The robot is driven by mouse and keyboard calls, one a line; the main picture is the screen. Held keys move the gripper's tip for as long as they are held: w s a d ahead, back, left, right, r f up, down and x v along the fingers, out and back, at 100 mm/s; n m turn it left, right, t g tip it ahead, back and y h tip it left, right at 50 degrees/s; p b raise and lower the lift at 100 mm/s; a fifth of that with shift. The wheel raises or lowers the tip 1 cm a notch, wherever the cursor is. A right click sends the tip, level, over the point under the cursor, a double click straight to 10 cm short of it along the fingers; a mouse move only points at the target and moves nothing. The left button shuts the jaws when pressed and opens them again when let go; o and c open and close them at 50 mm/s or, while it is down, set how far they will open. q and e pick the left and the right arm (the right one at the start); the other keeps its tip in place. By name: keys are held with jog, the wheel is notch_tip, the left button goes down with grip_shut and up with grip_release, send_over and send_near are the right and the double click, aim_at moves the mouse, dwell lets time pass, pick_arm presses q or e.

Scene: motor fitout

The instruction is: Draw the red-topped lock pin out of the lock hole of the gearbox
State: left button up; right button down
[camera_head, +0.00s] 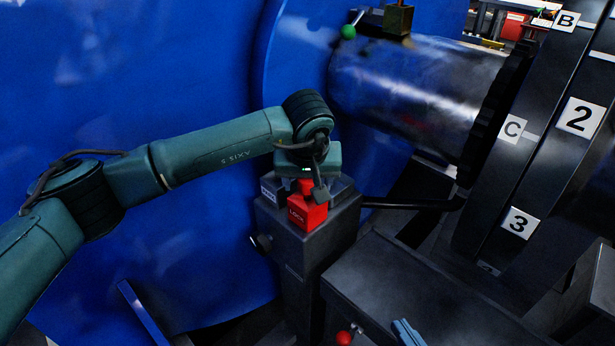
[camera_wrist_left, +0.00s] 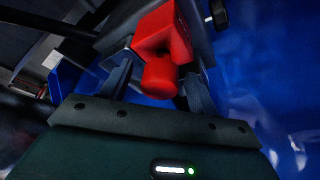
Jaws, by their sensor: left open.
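The red lock pin (camera_head: 308,213) stands on top of a dark grey gearbox housing (camera_head: 288,240), with a "LOCK" label on its block-shaped part. In the left wrist view it shows as a red block with a round red knob (camera_wrist_left: 160,80) pointing towards the palm. My left gripper (camera_head: 308,188) is right above it, pointing down. Its fingers (camera_wrist_left: 158,88) are open, one on each side of the knob; I cannot tell whether either touches it. The lock hole and the pin's shaft are hidden.
A large blue casing (camera_head: 180,60) fills the left and back. A steel shaft (camera_head: 420,90) leads to a dark wheel with labels (camera_head: 580,116) at the right. A green-balled lever (camera_head: 348,31) is above; a red knob (camera_head: 343,338) sits by the lower dark box (camera_head: 420,290).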

pick_arm(q)
jog(key=c, duration=1)
jog(key=shift+c, duration=0.6)
jog(key=shift+r, duration=0.15)
jog(key=shift+r+p, duration=1.6)
jog(key=shift+r, duration=1.4)
